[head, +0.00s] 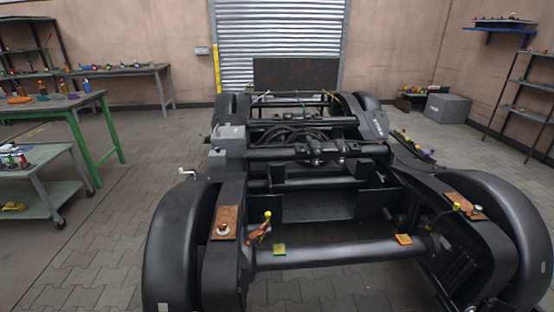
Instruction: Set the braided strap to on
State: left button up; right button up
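A black tram bogie (325,180) fills the middle and right of the head view. A small copper-brown piece (257,234) with a yellow tip stands tilted by the near left side frame, just above the front cross tube; it may be the braided strap, but it is too small to be sure. Beside it, a rust-brown plate (226,221) with a pale round stud lies on the left frame. Neither of my grippers is in view.
A green table (80,103) and a wheeled cart (40,180) stand at left. The paved floor (120,215) between cart and bogie is clear.

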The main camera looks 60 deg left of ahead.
aim_at(265, 226)
jog(key=u, duration=1.85)
